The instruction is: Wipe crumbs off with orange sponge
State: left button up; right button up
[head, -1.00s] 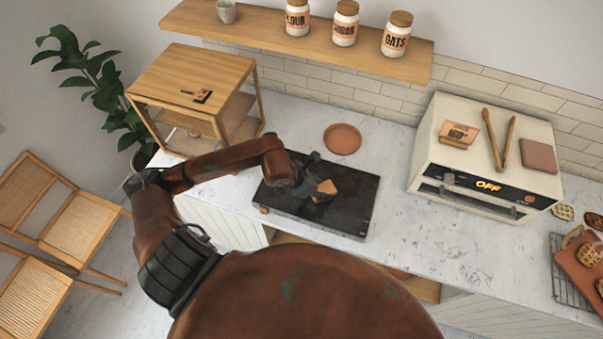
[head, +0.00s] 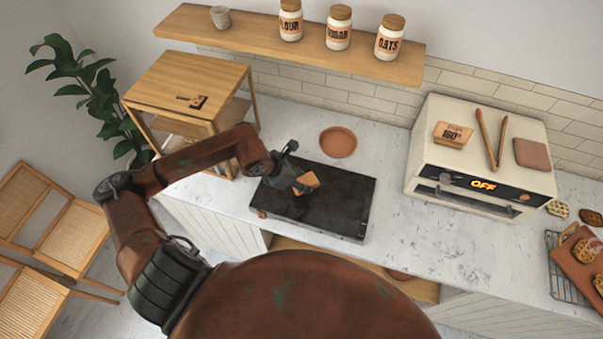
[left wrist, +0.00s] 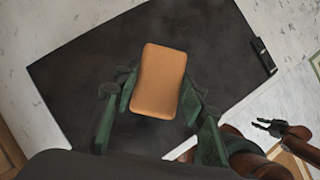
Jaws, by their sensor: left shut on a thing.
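My left gripper (head: 293,184) is shut on the orange sponge (head: 307,183), over the left back part of a black flat slab (head: 335,209) on the counter. In the left wrist view the sponge (left wrist: 159,80) sits between the green fingers (left wrist: 156,100), with the dark slab (left wrist: 85,72) behind it. I cannot tell whether the sponge touches the slab. No crumbs can be made out on the slab. My right gripper (left wrist: 264,126) shows small and open at the lower right of the left wrist view, apart from the slab.
A terracotta plate (head: 338,142) lies behind the slab. A wooden stand (head: 190,82) is at the left, and a cream oven (head: 482,150) with tongs on top is at the right. A shelf (head: 290,47) with jars hangs above. Marble counter (head: 398,190) lies clear between slab and oven.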

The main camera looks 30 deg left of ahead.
pick_arm(q)
jog(key=shift+r+p, duration=0.65)
jog(key=shift+r, duration=1.2)
